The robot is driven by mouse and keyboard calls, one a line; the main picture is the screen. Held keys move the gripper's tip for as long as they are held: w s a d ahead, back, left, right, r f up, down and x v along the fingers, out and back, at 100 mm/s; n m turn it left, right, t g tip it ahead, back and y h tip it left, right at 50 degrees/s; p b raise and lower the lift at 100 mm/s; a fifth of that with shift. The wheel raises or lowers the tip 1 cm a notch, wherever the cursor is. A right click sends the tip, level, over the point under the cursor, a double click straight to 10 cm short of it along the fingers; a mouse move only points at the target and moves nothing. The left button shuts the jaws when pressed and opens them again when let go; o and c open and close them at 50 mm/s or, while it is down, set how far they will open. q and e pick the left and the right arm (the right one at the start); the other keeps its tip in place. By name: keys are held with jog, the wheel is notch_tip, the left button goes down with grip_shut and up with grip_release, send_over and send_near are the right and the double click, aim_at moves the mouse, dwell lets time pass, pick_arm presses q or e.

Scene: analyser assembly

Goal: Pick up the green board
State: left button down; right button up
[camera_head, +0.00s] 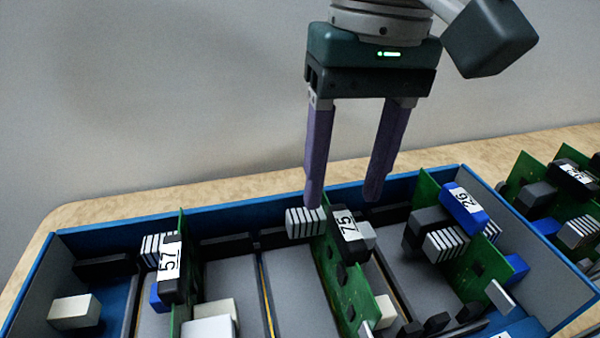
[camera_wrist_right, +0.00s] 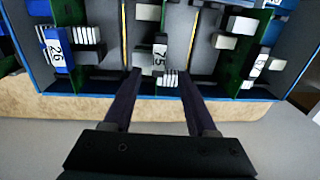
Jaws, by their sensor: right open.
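Several green boards stand upright in the blue-walled tray (camera_head: 130,227). The middle green board (camera_head: 340,285) carries a dark block labelled 75 (camera_head: 346,226) and a striped grey block (camera_head: 305,222). Another green board (camera_head: 182,295) at left has a label 57, and a green board (camera_head: 480,262) at right has a label 26. My right gripper (camera_head: 343,197) is open and empty, pointing down above the far end of the middle board, its fingers to either side. In the right wrist view, the 75 block (camera_wrist_right: 160,54) shows between the fingertips (camera_wrist_right: 159,74). My left gripper is not in view.
More green boards (camera_head: 555,195) with components stand beyond the tray's right wall. The tray rests on a tan table (camera_head: 120,205), with a strip of bare tabletop behind it. A grey wall (camera_head: 150,90) rises behind the table.

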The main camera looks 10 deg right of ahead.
aim_at(343, 215)
jog(key=f, duration=0.4)
jog(key=shift+s+f+b, duration=0.2)
jog(key=shift+f+b, duration=0.1)
jog(key=shift+b, duration=0.1)
jog(key=shift+c, duration=0.4)
grip_shut()
jog(key=shift+r, duration=0.1)
